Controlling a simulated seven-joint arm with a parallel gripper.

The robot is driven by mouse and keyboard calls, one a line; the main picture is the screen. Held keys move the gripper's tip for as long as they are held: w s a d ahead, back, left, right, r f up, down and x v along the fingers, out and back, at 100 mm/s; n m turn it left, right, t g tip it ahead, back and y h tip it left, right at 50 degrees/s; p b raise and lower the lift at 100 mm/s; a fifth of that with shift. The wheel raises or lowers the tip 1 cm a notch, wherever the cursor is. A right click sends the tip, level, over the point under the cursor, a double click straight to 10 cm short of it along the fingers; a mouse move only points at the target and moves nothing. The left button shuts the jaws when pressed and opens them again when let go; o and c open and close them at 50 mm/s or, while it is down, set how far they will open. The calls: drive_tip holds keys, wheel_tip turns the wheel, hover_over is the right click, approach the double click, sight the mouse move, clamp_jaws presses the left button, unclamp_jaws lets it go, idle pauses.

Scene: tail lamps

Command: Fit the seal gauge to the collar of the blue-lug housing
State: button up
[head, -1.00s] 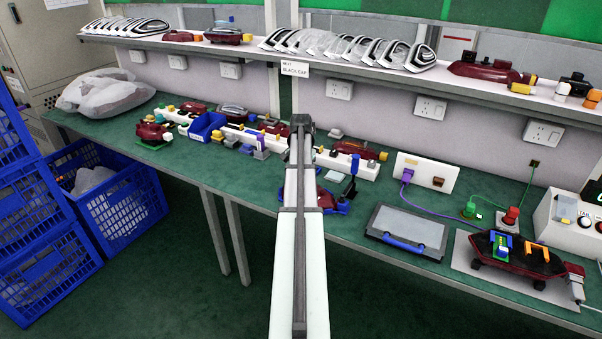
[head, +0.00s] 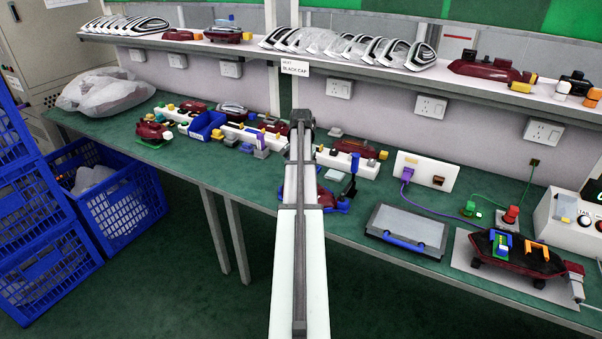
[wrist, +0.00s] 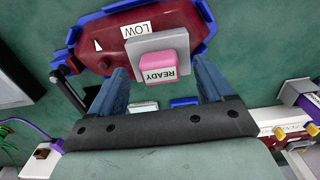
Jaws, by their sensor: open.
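A dark red housing (wrist: 115,38) with blue parts around its edge and a "LOW" label lies on the green bench in the wrist view. In the head view, part of this housing (head: 325,194) shows to the right of my arm. A pink block (wrist: 152,66) marked "READY" stands on a grey plate (wrist: 178,44) over the housing. My gripper (wrist: 162,74) is open, with one finger on each side of the pink block; contact cannot be told. My arm hides the gripper in the head view. I cannot tell which part is the seal gauge or see a collar clearly.
A grey case (head: 405,230) with a blue handle lies to the right of the housing. A white power strip (head: 427,172) with a purple cable stands behind it. White racks with red and yellow parts (head: 352,163) are close to my arm. The shelf (head: 400,75) runs above the bench.

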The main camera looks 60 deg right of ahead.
wheel_tip(320, 180, up, 12)
drive_tip(key=shift+r, duration=0.2)
